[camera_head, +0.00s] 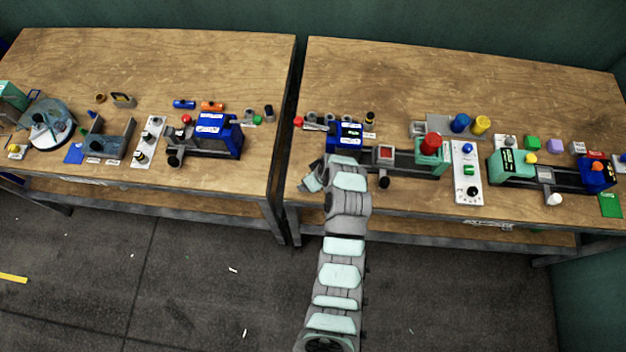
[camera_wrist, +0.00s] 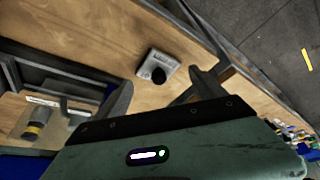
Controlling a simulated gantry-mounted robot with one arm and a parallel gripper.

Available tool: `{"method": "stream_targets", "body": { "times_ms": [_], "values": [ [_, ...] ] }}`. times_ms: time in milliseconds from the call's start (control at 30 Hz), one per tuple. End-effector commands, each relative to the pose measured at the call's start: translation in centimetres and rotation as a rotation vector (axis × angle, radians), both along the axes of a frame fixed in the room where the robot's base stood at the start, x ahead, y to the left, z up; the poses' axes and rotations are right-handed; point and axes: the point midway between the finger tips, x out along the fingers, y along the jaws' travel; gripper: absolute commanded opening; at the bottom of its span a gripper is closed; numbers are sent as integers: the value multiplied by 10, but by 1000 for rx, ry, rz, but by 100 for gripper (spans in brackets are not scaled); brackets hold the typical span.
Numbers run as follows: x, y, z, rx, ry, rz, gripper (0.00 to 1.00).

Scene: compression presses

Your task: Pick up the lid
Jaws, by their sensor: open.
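A small grey square plate with a round black knob, which looks like the lid (camera_wrist: 148,62), lies on the wooden table in the wrist view. My gripper (camera_wrist: 161,82) is open, with one finger on each side of the knob in that view. The fingers hold nothing, and the height between them and the knob is hard to tell. In the head view my gripper (camera_head: 313,178) is low over the front left part of the right table (camera_head: 440,75). My arm covers part of that spot, and I cannot make out the lid there.
A blue-ended press (camera_head: 345,137) stands just behind my gripper. A red-knobbed teal block (camera_head: 432,155) and a white button panel (camera_head: 467,172) stand to the right. The table edge and the gap to the left table (camera_head: 150,60) are close.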

Motion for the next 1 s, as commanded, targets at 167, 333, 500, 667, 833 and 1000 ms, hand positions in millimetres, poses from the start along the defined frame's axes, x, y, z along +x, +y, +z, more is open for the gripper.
{"method": "stream_targets", "body": {
  "times_ms": [167,333,500,667,833,1000],
  "values": [
    [5,3,-14,0,1,-1,80],
    [5,3,-16,-1,0,-1,80],
    [5,3,-16,-1,0,-1,71],
    [4,3,-16,-1,0,-1,58],
    [4,3,-16,-1,0,-1,44],
    [4,3,-16,-1,0,-1,30]
  ]
}}
